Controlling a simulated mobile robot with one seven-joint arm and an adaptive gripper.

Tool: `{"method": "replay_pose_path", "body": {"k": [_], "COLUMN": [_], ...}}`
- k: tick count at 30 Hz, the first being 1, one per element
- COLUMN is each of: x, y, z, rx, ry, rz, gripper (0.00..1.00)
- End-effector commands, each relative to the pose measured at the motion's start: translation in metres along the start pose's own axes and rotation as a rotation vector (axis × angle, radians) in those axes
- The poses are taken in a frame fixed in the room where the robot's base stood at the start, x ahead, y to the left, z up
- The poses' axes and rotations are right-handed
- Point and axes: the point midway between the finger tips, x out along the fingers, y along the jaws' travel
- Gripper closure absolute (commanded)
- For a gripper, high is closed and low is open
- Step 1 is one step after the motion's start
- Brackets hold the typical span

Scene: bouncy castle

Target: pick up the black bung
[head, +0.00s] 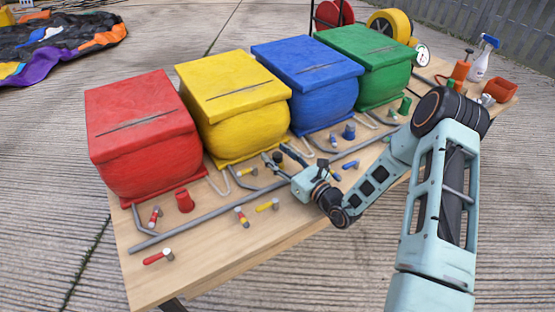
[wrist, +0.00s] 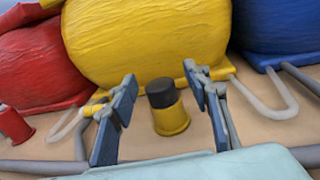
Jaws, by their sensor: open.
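The black bung (wrist: 162,92) is a short dark cylinder sitting in the top of a small yellow holder (wrist: 172,121), in front of the yellow box (wrist: 140,40). In the wrist view my gripper (wrist: 160,80) is open, one finger on each side of the bung in the picture. In the head view my gripper (head: 273,163) is low over the table by the yellow box (head: 236,113), and I cannot make out the bung there.
A red box (head: 145,142), a blue box (head: 308,85) and a green box (head: 370,62) stand in the same row on the wooden table (head: 215,262). A grey rail (head: 190,228) runs along the front. Several small coloured handles and a red holder (head: 184,201) stand nearby.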

Motion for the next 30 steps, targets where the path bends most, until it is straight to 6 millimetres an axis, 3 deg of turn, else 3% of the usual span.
{"method": "replay_pose_path", "body": {"k": [2, 12, 23, 30], "x": [0.000, -0.001, -0.001, -0.004], "y": [0.000, 0.000, 0.000, 0.001], "z": [0.000, 0.000, 0.006, 0.040], "rx": [0.000, 0.000, -0.001, -0.002], "ry": [0.000, 0.000, -0.001, 0.000], "rz": [0.000, 0.000, 0.000, 0.000], "gripper": [0.57, 0.94, 0.94, 0.94]}}
